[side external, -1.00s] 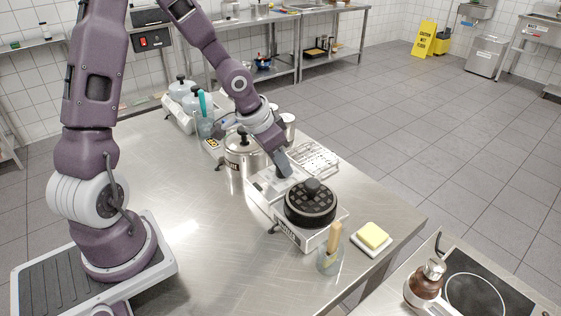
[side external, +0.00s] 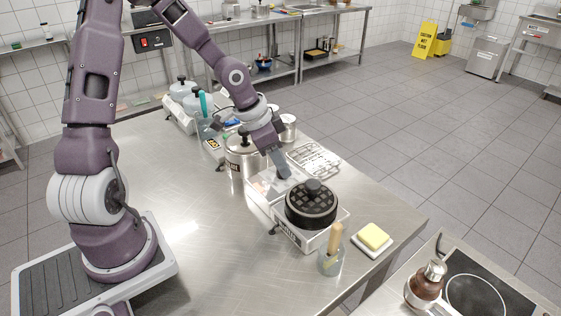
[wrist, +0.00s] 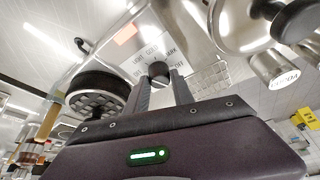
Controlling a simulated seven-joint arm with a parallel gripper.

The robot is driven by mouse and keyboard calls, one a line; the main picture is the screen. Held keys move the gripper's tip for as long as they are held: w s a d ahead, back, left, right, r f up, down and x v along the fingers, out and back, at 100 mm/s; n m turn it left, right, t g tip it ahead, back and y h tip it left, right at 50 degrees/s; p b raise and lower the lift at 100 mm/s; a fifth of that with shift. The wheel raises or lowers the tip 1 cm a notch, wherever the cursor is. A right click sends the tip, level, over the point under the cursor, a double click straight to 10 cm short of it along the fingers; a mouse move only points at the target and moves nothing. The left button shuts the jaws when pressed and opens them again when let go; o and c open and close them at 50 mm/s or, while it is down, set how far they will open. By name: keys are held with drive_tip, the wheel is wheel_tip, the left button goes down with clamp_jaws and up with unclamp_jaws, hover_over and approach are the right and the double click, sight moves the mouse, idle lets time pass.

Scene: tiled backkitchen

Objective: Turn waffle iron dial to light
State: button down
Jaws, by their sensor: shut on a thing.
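The waffle iron has a round black grid plate (side external: 311,205) on a steel body, near the right part of the steel table. Its plate also shows at the left of the wrist view (wrist: 92,90). The dark round dial (wrist: 158,69) sits on the light control panel, with small lettering around it that seems to include LIGHT and DARK. My gripper (wrist: 161,80) has a finger on each side of the dial and is shut on it. In the side view my gripper (side external: 284,172) points down at the panel behind the plate; there the dial is hidden. I cannot tell the dial's exact setting.
A steel pot (side external: 243,155) stands close to the left of my gripper. A wire rack (side external: 314,159) lies just behind it. A glass jar with a wooden-handled tool (side external: 333,250) and a yellow sponge (side external: 373,236) stand in front. The table's left middle is clear.

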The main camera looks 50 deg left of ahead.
drive_tip(key=c, duration=1.1)
unclamp_jaws()
drive_tip(key=v, duration=0.5)
drive_tip(key=shift+a, duration=0.15)
wheel_tip(320, 180, up, 7)
drive_tip(key=s+d+r+n+y, duration=0.1)
drive_tip(key=s+d, duration=0.3)
drive_tip(key=s, duration=0.6)
drive_tip(key=s+d+r+n+t, duration=0.1)
drive_tip(key=s+d+r+n, duration=0.2)
drive_tip(key=s, duration=0.7)
drive_tip(key=shift+s+d+r+n+y, duration=0.15)
drive_tip(key=shift+d+r+n+y, duration=0.2)
drive_tip(key=shift+d+r, duration=0.3)
